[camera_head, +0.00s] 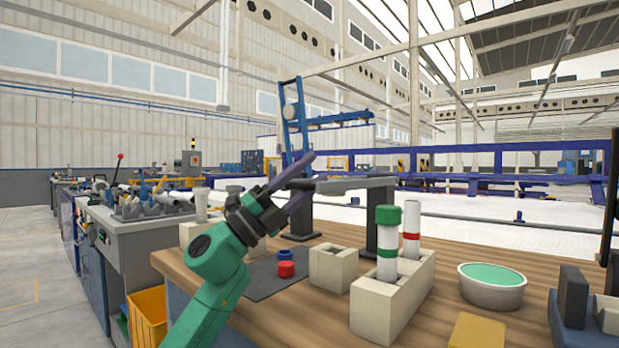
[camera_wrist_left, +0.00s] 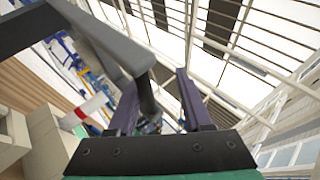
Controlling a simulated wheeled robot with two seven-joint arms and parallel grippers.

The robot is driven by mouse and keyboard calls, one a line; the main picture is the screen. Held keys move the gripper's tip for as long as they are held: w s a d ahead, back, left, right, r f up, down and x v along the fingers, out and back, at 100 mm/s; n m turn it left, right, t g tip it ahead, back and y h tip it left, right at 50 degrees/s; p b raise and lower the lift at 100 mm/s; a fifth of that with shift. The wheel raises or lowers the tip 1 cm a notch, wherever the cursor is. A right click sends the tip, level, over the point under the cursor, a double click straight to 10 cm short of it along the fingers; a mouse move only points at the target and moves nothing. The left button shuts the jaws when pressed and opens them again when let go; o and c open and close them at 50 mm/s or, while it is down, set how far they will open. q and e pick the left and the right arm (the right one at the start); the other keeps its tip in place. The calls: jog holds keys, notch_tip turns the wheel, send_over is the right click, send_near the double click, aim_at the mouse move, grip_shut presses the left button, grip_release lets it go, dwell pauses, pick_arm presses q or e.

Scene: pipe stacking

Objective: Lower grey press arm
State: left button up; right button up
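The grey press arm (camera_head: 355,184) is a long bar, roughly level, on a dark upright post behind the pipes in the head view. In the left wrist view the press arm (camera_wrist_left: 105,40) runs in from the upper left, and a dark rounded handle (camera_wrist_left: 147,97) at its end lies between my fingers. My left gripper (camera_head: 303,176) has its dark purple fingers apart around the handle end. In the left wrist view the left gripper (camera_wrist_left: 157,85) shows a gap beside the handle; firm contact is not visible. My right gripper is not in view.
A green-topped pipe (camera_head: 388,243) and a red-banded pipe (camera_head: 411,228) stand in a beige block (camera_head: 378,308). A blue frame (camera_head: 291,115) rises behind my gripper.

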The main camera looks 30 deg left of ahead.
pick_arm(q)
jog(key=shift+s+a+f, duration=0.2)
jog(key=shift+s+f, duration=0.05)
jog(key=shift+f, duration=0.2)
jog(key=b+v, duration=0.4)
jog(key=v, duration=0.9)
jog(key=shift+s, duration=0.15)
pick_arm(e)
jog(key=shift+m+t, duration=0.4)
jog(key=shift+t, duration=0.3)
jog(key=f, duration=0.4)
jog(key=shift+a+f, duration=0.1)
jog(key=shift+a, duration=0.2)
pick_arm(q)
jog(key=shift+a+f, duration=0.1)
jog(key=shift+f, duration=0.05)
